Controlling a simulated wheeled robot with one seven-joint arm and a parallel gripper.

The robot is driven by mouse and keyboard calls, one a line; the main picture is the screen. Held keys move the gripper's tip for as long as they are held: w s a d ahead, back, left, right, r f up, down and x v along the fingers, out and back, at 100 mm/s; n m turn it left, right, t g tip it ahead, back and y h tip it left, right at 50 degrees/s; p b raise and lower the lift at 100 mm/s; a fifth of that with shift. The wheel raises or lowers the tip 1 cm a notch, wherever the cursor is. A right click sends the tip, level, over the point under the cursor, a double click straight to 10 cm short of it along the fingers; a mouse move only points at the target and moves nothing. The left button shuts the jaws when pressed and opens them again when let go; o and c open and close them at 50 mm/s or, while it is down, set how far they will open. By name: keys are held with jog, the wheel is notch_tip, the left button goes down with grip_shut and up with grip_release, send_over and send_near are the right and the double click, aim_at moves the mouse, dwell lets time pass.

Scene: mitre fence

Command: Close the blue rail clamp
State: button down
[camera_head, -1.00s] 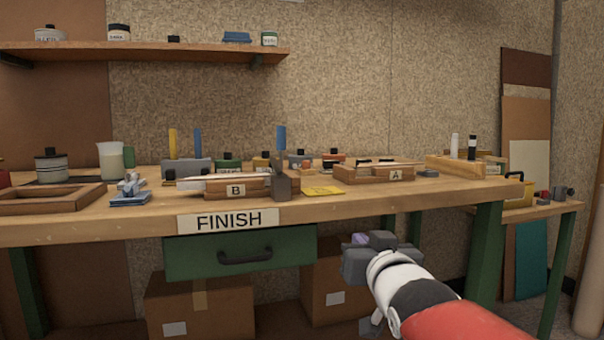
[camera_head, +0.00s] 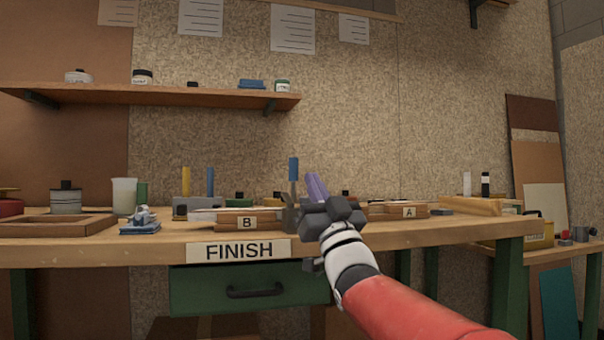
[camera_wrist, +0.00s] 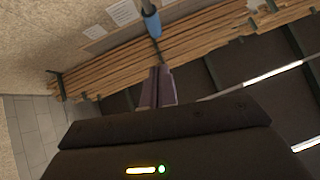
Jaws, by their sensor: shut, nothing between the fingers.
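The rail clamp's blue handle (camera_head: 293,168) stands upright above its grey body (camera_head: 290,217), at the right end of the wooden block marked B (camera_head: 247,222). My gripper (camera_head: 314,184), with purple fingers, is raised at the bench front, just right of the clamp in the head view. Its fingers are shut and empty and point up. In the wrist view the blue handle (camera_wrist: 151,22) on its grey stem shows beyond the fingertips (camera_wrist: 158,72). The gripper and handle look apart. My gripper hides the bench right of the clamp.
Block A (camera_head: 409,212) lies to the right and a blue-based tool (camera_head: 140,222) to the left. The shelf (camera_head: 150,95) runs above. The space above the bench around the handle looks clear.

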aim_at(297, 170)
jog(key=shift+w+a+r+p, duration=0.1)
jog(key=shift+w+a+r, duration=0.3)
jog(key=shift+w, duration=0.45)
jog(key=shift+w+a+r+p, duration=0.2)
jog(key=shift+w+a, duration=0.25)
jog(key=shift+w, duration=0.35)
jog(key=shift+w+a+r+p, duration=0.1)
jog(key=shift+w+a+r, duration=0.3)
jog(key=shift+w, duration=0.45)
jog(key=shift+w+a+r+g+h+p, duration=0.1)
jog(key=shift+w+r+g+h+p, duration=0.25)
jog(key=shift+p, duration=0.6)
jog(key=g+h+p, duration=0.1)
jog(key=p, duration=0.2)
jog(key=w+m+g+h+p, duration=0.1)
jog(key=p, duration=0.2)
jog(key=w+r+g+h+p, duration=0.1)
jog(key=p, duration=0.2)
jog(key=shift+w+a+m+g, duration=0.15)
jog(key=shift+a+m+g, duration=0.1)
jog(key=shift+a+m, duration=0.15)
jog(key=shift+w+f+g+h+p, duration=0.2)
jog(key=shift+w+g+h+p, duration=0.1)
jog(key=shift+p, duration=0.65)
jog(key=shift+f, duration=0.1)
